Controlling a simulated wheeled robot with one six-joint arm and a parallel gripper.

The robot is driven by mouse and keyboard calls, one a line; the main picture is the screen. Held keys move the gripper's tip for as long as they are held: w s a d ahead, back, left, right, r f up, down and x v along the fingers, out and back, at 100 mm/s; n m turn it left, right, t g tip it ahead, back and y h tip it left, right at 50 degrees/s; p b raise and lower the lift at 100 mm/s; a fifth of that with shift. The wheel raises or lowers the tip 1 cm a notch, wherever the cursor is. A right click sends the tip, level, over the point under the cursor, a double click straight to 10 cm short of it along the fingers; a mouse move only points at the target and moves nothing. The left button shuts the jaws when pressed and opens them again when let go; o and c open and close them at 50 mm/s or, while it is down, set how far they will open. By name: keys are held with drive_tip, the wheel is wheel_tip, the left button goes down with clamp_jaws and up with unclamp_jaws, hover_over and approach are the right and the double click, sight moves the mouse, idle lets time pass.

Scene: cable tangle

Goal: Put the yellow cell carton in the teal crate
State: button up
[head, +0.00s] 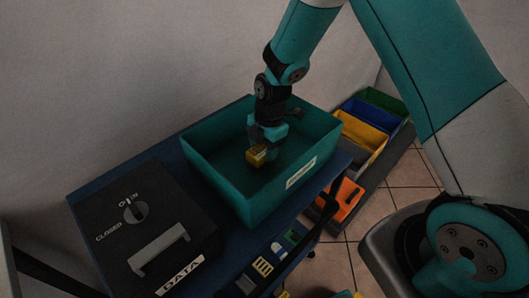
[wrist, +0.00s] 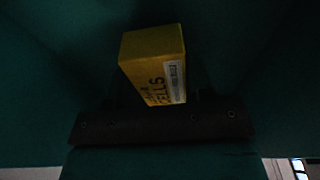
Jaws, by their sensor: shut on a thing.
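The yellow cell carton (head: 257,157) is held by my gripper (head: 262,147) inside the outline of the teal crate (head: 283,191). In the wrist view the carton (wrist: 153,62) shows the lettering "CELLS" and a white label, and teal crate surface (wrist: 245,45) lies around it. My gripper (wrist: 155,110) is shut on the carton; its fingertips are mostly hidden. I cannot tell whether the carton touches the crate's floor. The crate stands upright on a dark blue surface, with a white label on its front wall.
A black box (head: 150,225) marked "DATA" with a knob and handle stands left of the crate. Yellow (head: 360,130), blue, green and grey bins stand at the right, with an orange bin (head: 347,199) lower down. Small items (head: 264,266) lie at the front edge.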

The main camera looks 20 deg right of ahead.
drive_tip(key=shift+f, duration=1.05)
drive_tip(key=shift+f, duration=0.15)
drive_tip(key=o, duration=1)
drive_tip(key=shift+c, duration=0.2)
